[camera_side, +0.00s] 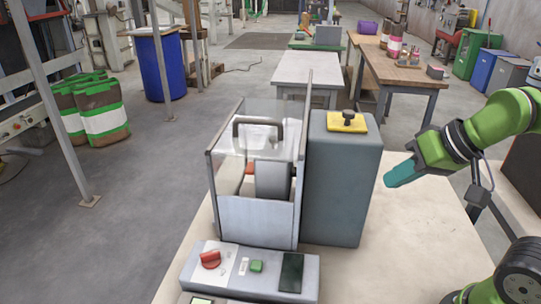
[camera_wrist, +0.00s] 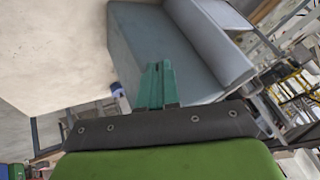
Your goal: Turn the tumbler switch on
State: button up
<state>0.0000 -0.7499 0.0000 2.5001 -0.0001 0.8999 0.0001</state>
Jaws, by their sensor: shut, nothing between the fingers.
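The control panel (camera_side: 225,281) at the front of the machine carries a red knob (camera_side: 210,259), a small white part (camera_side: 243,267), a green button (camera_side: 256,266) and a dark plate (camera_side: 291,272). I cannot tell for certain which part is the tumbler switch or what position it is in. A yellow plate with a black knob (camera_side: 347,119) sits on top of the grey cabinet. My teal gripper (camera_side: 388,181) is in the air to the right of the cabinet, apart from it and from the panel. In the wrist view its fingers (camera_wrist: 158,72) are shut and empty.
The tall grey cabinet (camera_side: 342,190) stands between my gripper and the machine's clear guard with a dark handle (camera_side: 258,124). The cabinet also fills the upper middle of the wrist view (camera_wrist: 150,40). The light tabletop (camera_side: 385,265) is bare to the cabinet's right.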

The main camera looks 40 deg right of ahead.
jog(key=shift+o, duration=1.1)
jog(key=shift+r, duration=0.2)
jog(key=o, duration=0.4)
jog(key=r, duration=0.5)
jog(key=shift+w+a+r, duration=0.1)
jog(key=shift+w+r, duration=0.1)
notch_tip(320, 180, up, 5)
jog(key=n+g+h, duration=0.2)
jog(key=n+g, duration=0.4)
jog(key=n, duration=0.9)
send_over(213, 252)
jog(key=s+d, duration=0.2)
jog(key=d, duration=0.8)
jog(key=shift+w+r, duration=0.1)
jog(key=shift+w, duration=0.15)
jog(key=w+a+f+n+g, duration=0.15)
jog(key=a+f+n, duration=0.35)
jog(key=a, duration=0.5)
jog(key=shift+m, duration=0.5)
notch_tip(213, 252, down, 23)
jog(key=shift+f, duration=0.2)
